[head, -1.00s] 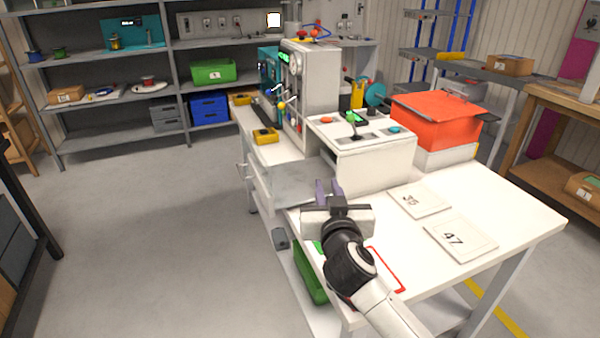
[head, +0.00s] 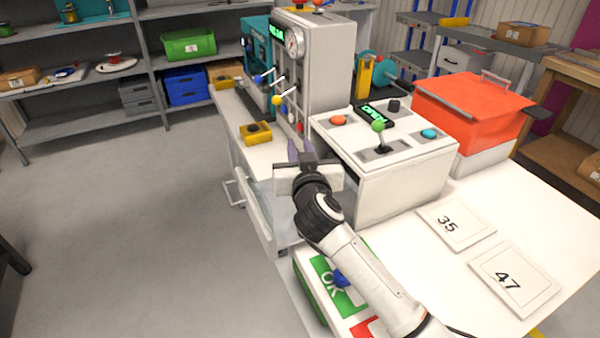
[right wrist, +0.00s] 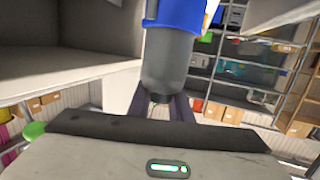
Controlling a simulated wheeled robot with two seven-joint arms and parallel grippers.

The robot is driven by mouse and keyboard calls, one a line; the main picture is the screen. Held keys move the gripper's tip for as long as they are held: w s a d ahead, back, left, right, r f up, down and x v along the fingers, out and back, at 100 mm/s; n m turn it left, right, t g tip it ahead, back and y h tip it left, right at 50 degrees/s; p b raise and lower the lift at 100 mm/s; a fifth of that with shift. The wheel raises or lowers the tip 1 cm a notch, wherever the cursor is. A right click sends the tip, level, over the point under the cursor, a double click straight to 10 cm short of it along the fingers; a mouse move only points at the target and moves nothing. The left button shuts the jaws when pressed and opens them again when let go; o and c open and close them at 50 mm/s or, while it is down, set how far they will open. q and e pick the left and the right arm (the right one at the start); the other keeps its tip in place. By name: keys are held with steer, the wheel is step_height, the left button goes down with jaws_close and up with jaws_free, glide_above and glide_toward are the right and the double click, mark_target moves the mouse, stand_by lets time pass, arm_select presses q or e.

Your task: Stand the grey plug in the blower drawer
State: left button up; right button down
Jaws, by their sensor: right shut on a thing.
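My right gripper (head: 299,152) is above the open drawer (head: 262,215), which sticks out from the left side of the white blower box (head: 395,165). In the right wrist view its purple fingers (right wrist: 163,106) are shut on the grey plug (right wrist: 167,62), a grey cylinder with a blue end. The plug is above the drawer or its near surroundings; the exact gap cannot be told. In the head view the gripper hides the plug and part of the drawer. My left gripper is out of view.
A tall machine with a gauge (head: 330,65) stands behind the drawer. A yellow block (head: 255,133) lies on the bench left of it. A green OK tray (head: 322,268) holds a blue thing. A red bin (head: 470,105) stands behind.

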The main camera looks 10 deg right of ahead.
step_height(320, 180, down, 6)
steer(key=shift+r+b, duration=0.25)
steer(key=shift+b, duration=0.6)
steer(key=c, duration=1.6)
jaws_free()
steer(key=shift+f, duration=0.1)
steer(key=s, duration=0.4)
steer(key=s+a+r+p, duration=0.1)
steer(key=s, duration=0.2)
steer(key=s+r+p, duration=0.1)
steer(key=s, duration=0.3)
steer(key=shift+s+a, duration=0.15)
steer(key=shift+s, duration=0.2)
